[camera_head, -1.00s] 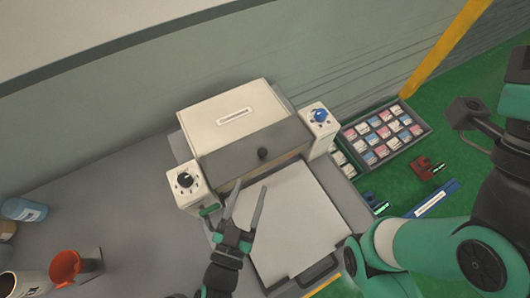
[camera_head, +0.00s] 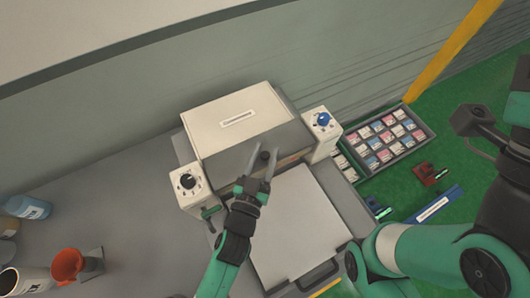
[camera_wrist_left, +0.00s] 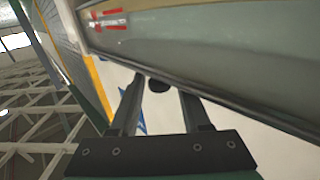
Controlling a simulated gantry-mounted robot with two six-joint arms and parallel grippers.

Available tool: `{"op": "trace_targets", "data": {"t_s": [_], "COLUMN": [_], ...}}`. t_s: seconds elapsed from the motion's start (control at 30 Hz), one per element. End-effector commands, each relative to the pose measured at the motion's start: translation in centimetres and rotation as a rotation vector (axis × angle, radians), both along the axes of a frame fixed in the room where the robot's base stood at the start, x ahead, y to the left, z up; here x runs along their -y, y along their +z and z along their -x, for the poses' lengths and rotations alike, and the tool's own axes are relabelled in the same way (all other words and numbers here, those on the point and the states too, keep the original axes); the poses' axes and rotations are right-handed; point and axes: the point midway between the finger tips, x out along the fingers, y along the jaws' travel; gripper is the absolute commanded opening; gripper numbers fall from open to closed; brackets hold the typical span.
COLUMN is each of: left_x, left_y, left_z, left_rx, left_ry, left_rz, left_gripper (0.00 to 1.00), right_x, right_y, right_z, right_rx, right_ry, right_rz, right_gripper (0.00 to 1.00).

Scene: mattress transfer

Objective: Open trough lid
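The trough lid (camera_head: 232,157) is the dark grey front panel of a cream machine and appears shut. Its round black knob (camera_head: 264,156) shows near the panel's middle. My left gripper (camera_head: 263,153) is open, with its two fingertips at either side of the knob. In the left wrist view the dark knob (camera_wrist_left: 158,85) sits between the spread fingers (camera_wrist_left: 162,85), with gaps visible at both sides.
A white box with a black dial (camera_head: 188,181) and one with a blue knob (camera_head: 322,120) flank the lid. A white plate (camera_head: 300,225) lies in front. A compartment tray (camera_head: 429,133) stands at right. An orange cup (camera_head: 68,264) stands at lower left.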

Motion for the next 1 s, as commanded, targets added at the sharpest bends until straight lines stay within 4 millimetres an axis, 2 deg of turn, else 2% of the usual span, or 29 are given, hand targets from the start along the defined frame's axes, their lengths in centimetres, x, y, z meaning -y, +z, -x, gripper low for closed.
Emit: {"op": "trace_targets", "data": {"t_s": [0.03, 0.23, 1.0], "left_x": [0.01, 0.00, 0.01], "left_y": [0.00, 0.00, 0.02], "left_z": [0.01, 0.02, 0.03], "left_rx": [0.000, 0.000, 0.001], "left_ry": [0.000, 0.000, 0.000], "left_rz": [0.000, 0.000, 0.000], "left_gripper": [0.36, 0.00, 0.00], "right_x": [0.00, 0.00, 0.00], "right_y": [0.00, 0.00, 0.00], "right_z": [0.00, 0.00, 0.00], "right_rx": [0.000, 0.000, 0.000], "right_ry": [0.000, 0.000, 0.000], "right_rz": [0.000, 0.000, 0.000], "right_gripper": [0.50, 0.50, 0.50]}}
